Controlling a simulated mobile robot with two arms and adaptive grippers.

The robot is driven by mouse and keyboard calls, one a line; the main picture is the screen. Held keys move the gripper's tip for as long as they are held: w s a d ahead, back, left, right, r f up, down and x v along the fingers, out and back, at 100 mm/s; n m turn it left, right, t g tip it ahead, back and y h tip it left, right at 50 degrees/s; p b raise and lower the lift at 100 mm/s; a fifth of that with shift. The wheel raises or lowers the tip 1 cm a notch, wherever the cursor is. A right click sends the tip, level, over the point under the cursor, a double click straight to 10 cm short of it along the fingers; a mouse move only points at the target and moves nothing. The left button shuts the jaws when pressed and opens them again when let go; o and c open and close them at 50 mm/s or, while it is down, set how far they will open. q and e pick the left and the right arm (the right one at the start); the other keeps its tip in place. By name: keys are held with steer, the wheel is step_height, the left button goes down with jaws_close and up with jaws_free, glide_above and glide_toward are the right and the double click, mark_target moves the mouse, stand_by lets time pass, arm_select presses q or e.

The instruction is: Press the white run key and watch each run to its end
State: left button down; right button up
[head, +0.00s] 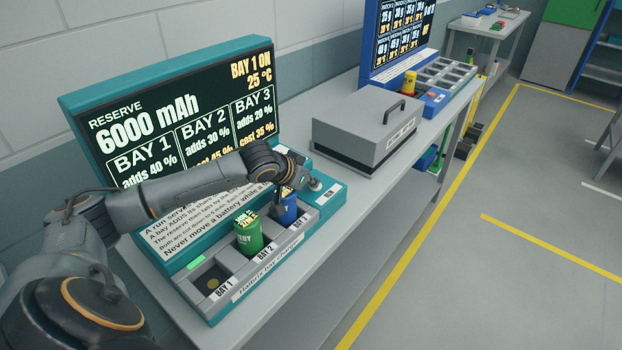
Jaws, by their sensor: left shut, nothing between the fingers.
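The teal battery bay charger (180,262) stands on the bench, with its screen (185,118) behind reading reserve 6000 mAh, bay 1 on, 25 °C. Bay 1 (210,281) is empty, with a green light beside it. A green battery (248,236) stands in bay 2. A blue battery (290,212) stands at bay 3, partly hidden by my gripper. The run key (315,184) appears as a pale round spot beside the RUN label. My left gripper (280,203) is shut and empty, low over the bay 3 end near the key. Contact cannot be told. My right gripper is out of view.
A grey lidded box (366,140) with a black handle stands right of the charger. Beyond it is a blue station (434,104) with a screen and tray. Open floor with yellow lines (420,222) lies to the right.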

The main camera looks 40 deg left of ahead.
arm_select(q)
steer(key=shift+r+p, duration=2.05)
steer(key=shift+p, duration=0.8)
steer(key=b+v, duration=0.3)
steer(key=v, duration=0.7)
steer(key=shift+w, duration=0.1)
